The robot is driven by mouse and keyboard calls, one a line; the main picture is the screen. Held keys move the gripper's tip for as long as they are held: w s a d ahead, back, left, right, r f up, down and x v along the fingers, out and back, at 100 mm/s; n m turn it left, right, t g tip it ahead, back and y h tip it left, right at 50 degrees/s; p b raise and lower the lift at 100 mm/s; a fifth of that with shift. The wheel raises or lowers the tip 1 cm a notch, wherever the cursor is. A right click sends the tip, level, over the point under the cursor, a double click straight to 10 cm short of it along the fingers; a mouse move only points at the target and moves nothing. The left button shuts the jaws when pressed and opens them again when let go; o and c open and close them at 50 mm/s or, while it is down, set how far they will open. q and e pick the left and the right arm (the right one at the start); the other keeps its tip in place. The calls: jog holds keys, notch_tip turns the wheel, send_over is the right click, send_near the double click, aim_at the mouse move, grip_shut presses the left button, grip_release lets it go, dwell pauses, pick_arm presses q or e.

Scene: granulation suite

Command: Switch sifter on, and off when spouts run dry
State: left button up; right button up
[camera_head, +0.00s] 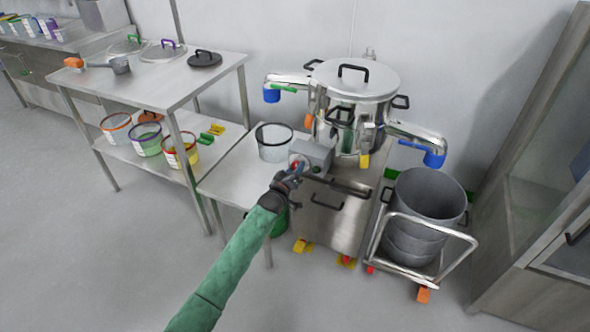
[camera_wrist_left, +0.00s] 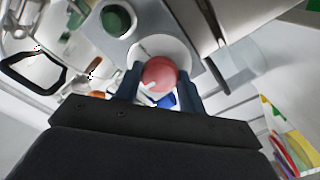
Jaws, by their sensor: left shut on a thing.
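The sifter (camera_head: 355,85) is a steel drum with a black-handled lid on a steel base. Its left spout (camera_head: 290,80) and right spout (camera_head: 412,132) each end in a blue piece; I cannot tell whether anything flows from them. A grey control box (camera_head: 314,152) sits at its front left. In the left wrist view the box carries a red knob (camera_wrist_left: 159,74) on a pale disc and a green button (camera_wrist_left: 116,20). My left gripper (camera_head: 296,171) is at the box, its fingers (camera_wrist_left: 160,88) shut on the red knob. My right gripper is out of view.
A clear pail (camera_head: 274,142) stands on a low steel table (camera_head: 228,178) left of the sifter. Stacked grey bins (camera_head: 428,195) sit on a wheeled trolley (camera_head: 455,252) at right. A shelved table (camera_head: 150,85) holds lids, a scoop and tubs. Floor at front left is clear.

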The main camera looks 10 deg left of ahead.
pick_arm(q)
jog(key=m+p, duration=0.1)
jog(key=m, duration=1.5)
jog(key=shift+m, duration=0.3)
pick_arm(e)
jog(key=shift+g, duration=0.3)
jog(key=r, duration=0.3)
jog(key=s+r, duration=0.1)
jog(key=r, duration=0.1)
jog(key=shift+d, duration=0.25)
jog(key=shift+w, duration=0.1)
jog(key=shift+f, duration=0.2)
pick_arm(q)
jog(key=o, duration=1)
jog(key=shift+c, duration=0.2)
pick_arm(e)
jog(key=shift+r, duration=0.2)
